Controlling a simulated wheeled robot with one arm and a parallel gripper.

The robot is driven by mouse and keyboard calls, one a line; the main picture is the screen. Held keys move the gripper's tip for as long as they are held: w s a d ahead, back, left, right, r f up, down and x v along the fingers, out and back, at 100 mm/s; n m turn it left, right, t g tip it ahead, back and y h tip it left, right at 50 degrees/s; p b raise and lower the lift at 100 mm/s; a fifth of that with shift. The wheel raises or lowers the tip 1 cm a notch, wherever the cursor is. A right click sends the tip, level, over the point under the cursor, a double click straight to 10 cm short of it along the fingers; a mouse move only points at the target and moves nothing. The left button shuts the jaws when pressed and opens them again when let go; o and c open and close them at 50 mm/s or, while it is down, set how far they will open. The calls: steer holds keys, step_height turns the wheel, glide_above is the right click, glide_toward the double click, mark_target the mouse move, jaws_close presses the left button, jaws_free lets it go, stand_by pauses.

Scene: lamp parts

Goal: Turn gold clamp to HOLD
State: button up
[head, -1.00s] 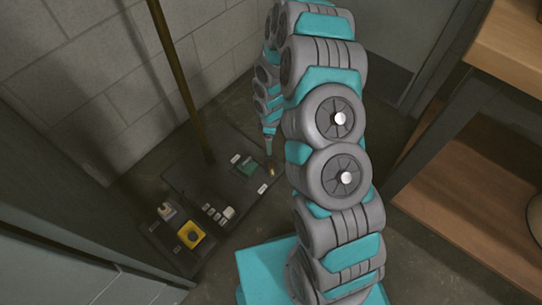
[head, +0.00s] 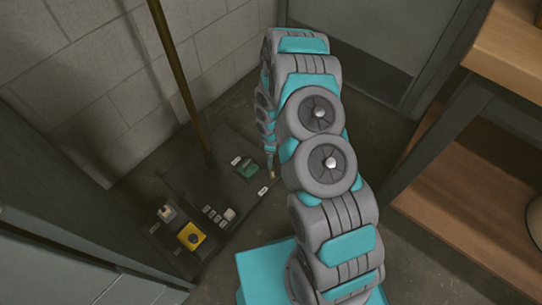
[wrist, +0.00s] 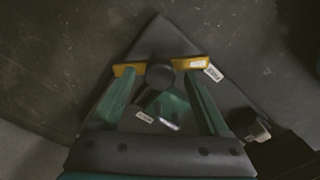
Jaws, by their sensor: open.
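A dark round knob (wrist: 160,76) lies between the tips in the picture. Contact with it cannot be told. Below the knob is a green part (wrist: 172,104), which shows in the head view as a green block (head: 247,169) on the dark panel (head: 190,178). White labels lie to either side of it, one at the upper right (wrist: 213,73) and one at the lower left (wrist: 145,117). Their print is unreadable. My gripper (head: 271,175) is small beside the block in the head view.
A tall brass-coloured pole (head: 180,80) rises from the panel. A pale knob (head: 229,214), a yellow box with a dark top (head: 191,236) and a grey-white part (head: 166,213) stand nearer. A wooden shelf unit (head: 450,190) is at right; a block wall is behind.

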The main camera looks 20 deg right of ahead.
steer(key=shift+f, duration=0.1)
jaws_close()
stand_by(0.7)
stand_by(0.7)
